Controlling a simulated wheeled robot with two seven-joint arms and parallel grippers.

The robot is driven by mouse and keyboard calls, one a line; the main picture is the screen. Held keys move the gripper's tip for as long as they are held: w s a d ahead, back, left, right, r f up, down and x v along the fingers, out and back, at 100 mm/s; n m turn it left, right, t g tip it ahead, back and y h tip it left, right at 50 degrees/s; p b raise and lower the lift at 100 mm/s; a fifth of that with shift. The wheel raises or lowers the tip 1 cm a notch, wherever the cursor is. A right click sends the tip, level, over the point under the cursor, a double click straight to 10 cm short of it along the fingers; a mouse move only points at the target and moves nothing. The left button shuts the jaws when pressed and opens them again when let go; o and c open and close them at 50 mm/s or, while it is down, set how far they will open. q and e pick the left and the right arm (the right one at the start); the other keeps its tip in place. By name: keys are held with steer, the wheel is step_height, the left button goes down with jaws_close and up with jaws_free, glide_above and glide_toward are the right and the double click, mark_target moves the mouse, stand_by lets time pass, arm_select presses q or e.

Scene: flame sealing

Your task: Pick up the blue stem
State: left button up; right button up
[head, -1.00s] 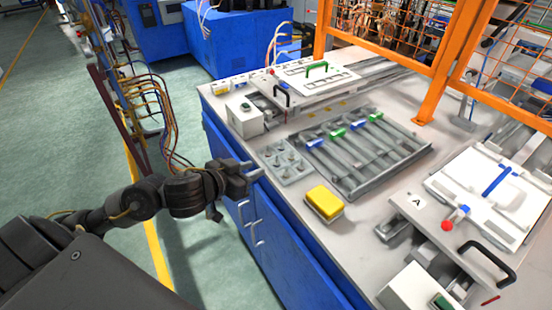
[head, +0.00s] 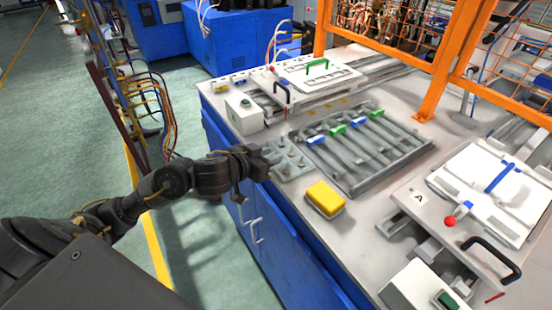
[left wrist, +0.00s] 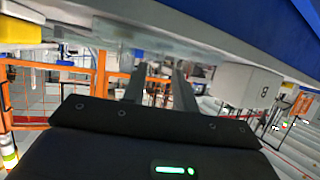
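Several stems lie side by side in a grey rack (head: 350,185) on the table, with blue and green ends along its far-left side. My left gripper (head: 272,158) is at the table's left edge, over or beside a small grey tray (head: 290,168), short of the rack. In the left wrist view its two fingers (left wrist: 158,88) stand apart with nothing seen between them. My right gripper is not in view.
A yellow block (head: 325,198) lies in front of the rack. A white box (head: 244,113) and a fixture with a green handle (head: 317,66) stand behind. A fixture with a black handle (head: 490,257) is at the right. An orange fence (head: 440,60) borders the back.

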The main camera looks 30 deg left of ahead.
mark_target(277, 152)
arm_select(q)
steer(key=x, duration=0.3)
steer(key=shift+w+d, duration=0.1)
steer(key=shift+w, duration=0.25)
steer(key=shift+s, duration=0.1)
jaws_close()
